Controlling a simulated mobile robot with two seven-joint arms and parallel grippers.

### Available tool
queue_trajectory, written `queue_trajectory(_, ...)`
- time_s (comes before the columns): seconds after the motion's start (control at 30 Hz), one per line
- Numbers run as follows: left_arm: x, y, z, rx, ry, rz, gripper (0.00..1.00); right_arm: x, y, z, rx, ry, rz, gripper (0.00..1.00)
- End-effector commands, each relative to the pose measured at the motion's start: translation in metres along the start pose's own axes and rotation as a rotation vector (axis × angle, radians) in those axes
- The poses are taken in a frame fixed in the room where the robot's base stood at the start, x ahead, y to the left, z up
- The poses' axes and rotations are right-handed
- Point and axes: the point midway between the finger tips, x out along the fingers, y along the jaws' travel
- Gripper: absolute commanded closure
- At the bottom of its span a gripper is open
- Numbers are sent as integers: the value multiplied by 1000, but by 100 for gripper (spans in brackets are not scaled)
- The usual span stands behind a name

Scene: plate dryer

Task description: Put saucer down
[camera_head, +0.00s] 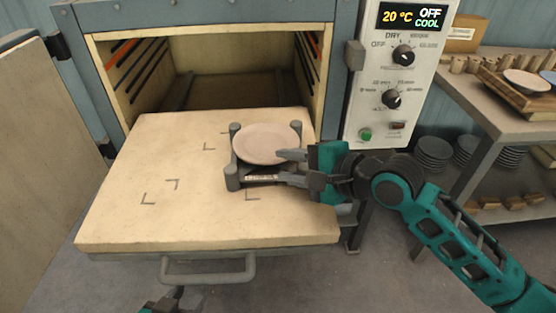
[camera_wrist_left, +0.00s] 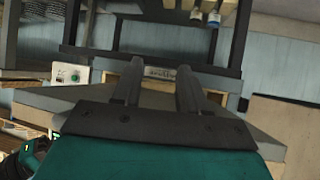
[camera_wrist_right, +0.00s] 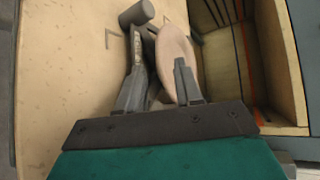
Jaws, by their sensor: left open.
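The saucer (camera_head: 265,143) is a round, pale pinkish dish. In the head view it sits on a small dark grey stand (camera_head: 233,172) with upright corner posts, on the pulled-out slab of the dryer. My right gripper (camera_head: 288,167) is at the saucer's right front edge with its fingers apart, one near the rim and one lower. In the right wrist view the saucer (camera_wrist_right: 176,55) shows edge-on between the spread fingers; whether they touch it I cannot tell. My left gripper (camera_wrist_left: 158,78) is open and empty, away from the saucer; only part of it shows at the head view's bottom edge.
The cream slab (camera_head: 125,200) has dark corner marks and free room left of the stand. The open dryer chamber (camera_head: 220,75) lies behind it. A control panel (camera_head: 400,80) stands at the right. A shelf table (camera_head: 500,125) with dishes is further right.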

Motion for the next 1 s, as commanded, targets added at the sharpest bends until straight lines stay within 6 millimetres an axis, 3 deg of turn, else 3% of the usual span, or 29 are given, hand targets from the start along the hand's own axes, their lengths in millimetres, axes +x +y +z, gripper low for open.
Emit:
queue_trajectory(0.2,-5,-4,4,1,-17,-10,57,-50,0,0,-2,3,4,65)
queue_trajectory(0.4,-6,-5,3,1,-13,-14,57,-76,0,-1,0,2,3,65)
queue_trajectory(1.0,-6,-4,3,-2,-12,-14,57,-83,0,0,0,0,0,65)
